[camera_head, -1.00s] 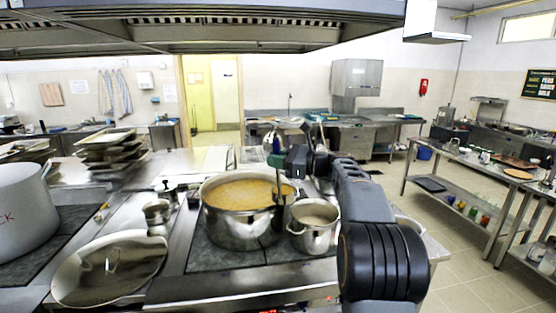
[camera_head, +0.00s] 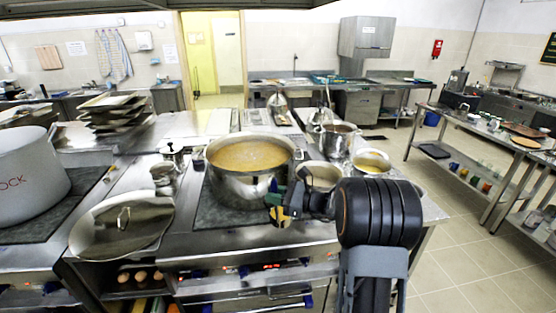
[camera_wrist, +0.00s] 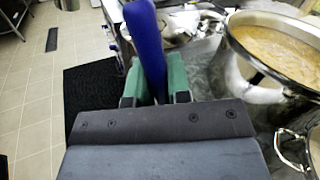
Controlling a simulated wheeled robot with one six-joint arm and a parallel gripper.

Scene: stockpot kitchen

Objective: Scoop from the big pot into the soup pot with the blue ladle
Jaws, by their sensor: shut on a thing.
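The big pot (camera_head: 228,184) is wide, steel and full of orange-yellow soup, at the middle of the stove in the head view. A smaller steel pot (camera_head: 322,178), likely the soup pot, stands to its right, partly hidden by my arm. My gripper (camera_head: 280,205) is low in front of these two pots in the head view. In the wrist view my gripper (camera_wrist: 156,85) has green fingers shut on the blue ladle's handle (camera_wrist: 147,40). The ladle's bowl is not visible. A soup-filled pot (camera_wrist: 265,75) shows at the right of the wrist view.
More steel pots (camera_head: 338,143) and (camera_head: 371,164) stand behind and right of the smaller pot. A large lid (camera_head: 122,225) lies left of the big pot, with a grey stockpot (camera_head: 30,175) farther left. Open floor (camera_head: 470,245) lies to the right.

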